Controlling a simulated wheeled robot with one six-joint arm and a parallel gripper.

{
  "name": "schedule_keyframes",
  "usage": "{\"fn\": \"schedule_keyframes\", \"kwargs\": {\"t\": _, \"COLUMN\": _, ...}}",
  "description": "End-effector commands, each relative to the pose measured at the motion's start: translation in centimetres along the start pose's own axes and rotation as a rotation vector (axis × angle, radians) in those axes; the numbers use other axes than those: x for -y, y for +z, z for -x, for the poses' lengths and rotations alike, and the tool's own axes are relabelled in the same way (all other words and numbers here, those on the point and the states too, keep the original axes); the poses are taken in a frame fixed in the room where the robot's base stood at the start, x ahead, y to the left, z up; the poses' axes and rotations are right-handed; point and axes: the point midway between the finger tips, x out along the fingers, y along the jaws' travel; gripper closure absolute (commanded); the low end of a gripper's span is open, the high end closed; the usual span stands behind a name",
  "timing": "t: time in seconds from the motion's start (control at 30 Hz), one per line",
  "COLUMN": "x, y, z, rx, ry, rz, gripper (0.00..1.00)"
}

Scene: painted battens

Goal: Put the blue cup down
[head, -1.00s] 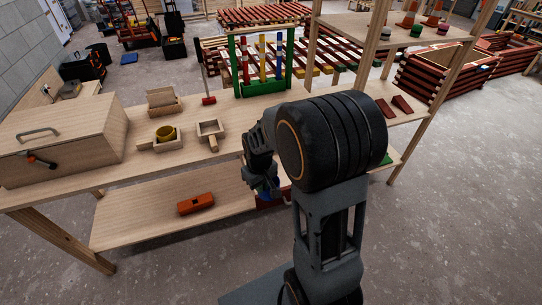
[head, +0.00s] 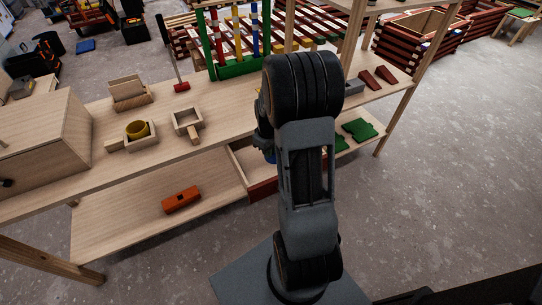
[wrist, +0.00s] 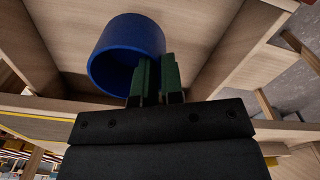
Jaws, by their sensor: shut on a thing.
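The blue cup (wrist: 122,32) is in the upper left of the wrist view, its open mouth showing. My gripper (wrist: 156,78) is shut on the cup's wall, with its green finger pads at the rim. In the head view a small bit of the blue cup (head: 270,156) shows beside my arm, in front of the bench edge. My gripper (head: 263,138) is mostly hidden there behind my arm. What lies directly under the cup is hidden.
An orange block (head: 181,200) lies on the lower shelf.

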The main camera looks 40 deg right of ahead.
Motion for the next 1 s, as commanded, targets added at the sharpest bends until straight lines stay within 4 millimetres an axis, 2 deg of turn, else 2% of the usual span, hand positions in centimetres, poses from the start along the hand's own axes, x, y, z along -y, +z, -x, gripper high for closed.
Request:
{"fn": "schedule_keyframes", "kwargs": {"t": 0.1, "x": -0.8, "y": -0.2, "z": -1.1, "rx": 0.0, "ry": 0.0, "rz": 0.0, "gripper": 1.0}}
{"fn": "schedule_keyframes", "kwargs": {"t": 0.37, "x": -1.6, "y": -0.3, "z": -1.9, "rx": 0.0, "ry": 0.0, "rz": 0.002, "gripper": 1.0}}
{"fn": "schedule_keyframes", "kwargs": {"t": 0.67, "x": -1.8, "y": -0.3, "z": -5.2, "rx": 0.001, "ry": -0.001, "rz": 0.002, "gripper": 1.0}}
{"fn": "schedule_keyframes", "kwargs": {"t": 1.0, "x": -1.8, "y": -0.4, "z": -5.5, "rx": -0.001, "ry": 0.001, "rz": 0.002, "gripper": 1.0}}
